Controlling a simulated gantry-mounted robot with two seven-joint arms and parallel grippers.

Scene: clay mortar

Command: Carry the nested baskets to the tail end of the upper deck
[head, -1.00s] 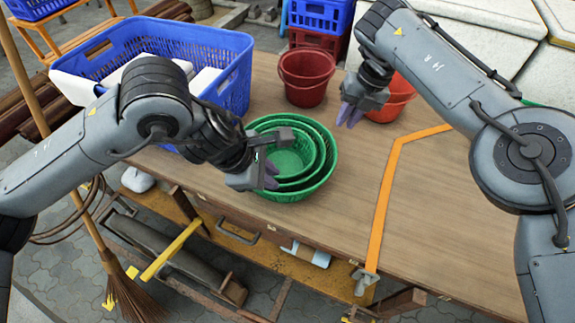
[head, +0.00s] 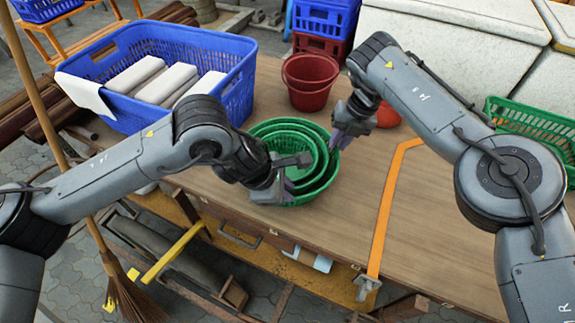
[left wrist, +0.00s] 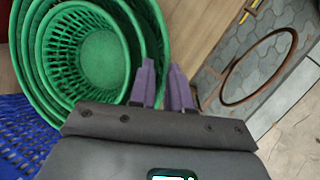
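The nested green baskets (head: 318,152) stand upright on the wooden tabletop (head: 345,225), left of the orange line. They also show in the left wrist view (left wrist: 50,60), one inside another. My left gripper (head: 287,190) is at their near left rim. Its two purple fingers (left wrist: 163,85) are apart, with the outer rim behind or between them; I cannot tell which. My right gripper (head: 340,138) is at the far right rim, its fingers slightly apart and pointing down. Whether it touches the rim is unclear.
A blue crate (head: 235,85) with white blocks stands left of the baskets. Red buckets (head: 310,85) stand behind them, one partly hidden by my right arm. An orange line (head: 385,205) crosses the tabletop. Another green basket (head: 535,125) is at the right. The tabletop's near middle is clear.

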